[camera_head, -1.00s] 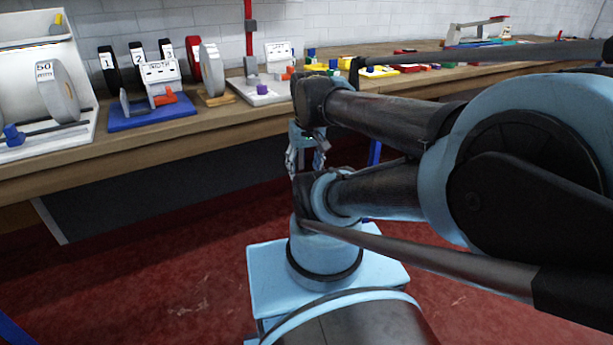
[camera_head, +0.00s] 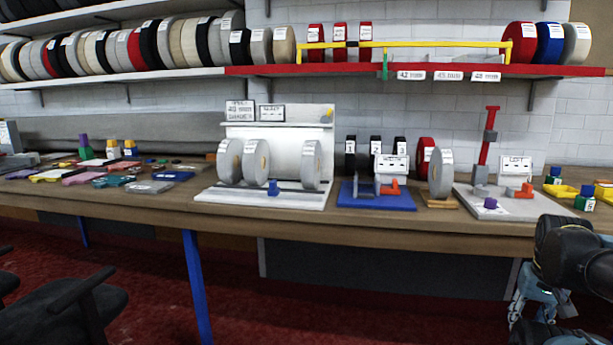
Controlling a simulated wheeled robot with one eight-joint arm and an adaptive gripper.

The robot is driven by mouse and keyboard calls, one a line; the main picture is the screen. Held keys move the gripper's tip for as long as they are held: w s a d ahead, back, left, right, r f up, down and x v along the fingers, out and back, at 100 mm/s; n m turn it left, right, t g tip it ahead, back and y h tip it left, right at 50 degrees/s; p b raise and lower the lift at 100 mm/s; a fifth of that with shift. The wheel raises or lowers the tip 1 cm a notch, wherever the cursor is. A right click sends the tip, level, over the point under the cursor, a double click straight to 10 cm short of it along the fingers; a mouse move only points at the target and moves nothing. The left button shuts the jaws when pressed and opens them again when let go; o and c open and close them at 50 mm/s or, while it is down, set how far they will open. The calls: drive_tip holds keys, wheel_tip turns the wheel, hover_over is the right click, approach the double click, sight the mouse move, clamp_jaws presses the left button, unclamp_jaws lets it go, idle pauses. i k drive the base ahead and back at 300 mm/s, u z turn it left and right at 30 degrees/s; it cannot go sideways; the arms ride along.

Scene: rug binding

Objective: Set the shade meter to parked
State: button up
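I cannot tell for sure which device is the shade meter; no label naming it is readable. A white stand (camera_head: 233,195) on the table holds several grey rolls, has small signs on top and a blue knob (camera_head: 273,188) at its front. To its right, a blue-based device (camera_head: 365,203) has a white labelled block and an orange lever (camera_head: 390,187). Further right, a white-based device (camera_head: 500,211) has a red post, a purple knob (camera_head: 490,203) and an orange lever (camera_head: 524,190). My gripper (camera_head: 533,300) hangs at the lower right, before the table edge, apart from these; its fingers are unclear.
The wooden table (camera_head: 330,224) runs across the view. Shelves of rolls (camera_head: 150,45) and a yellow bar (camera_head: 400,44) are above. Coloured flat pieces lie at left. Yellow trays (camera_head: 561,191) stand at far right. A dark chair (camera_head: 75,310) is at lower left.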

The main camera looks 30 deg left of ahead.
sight(273, 190)
drive_tip(key=u, duration=1.65)
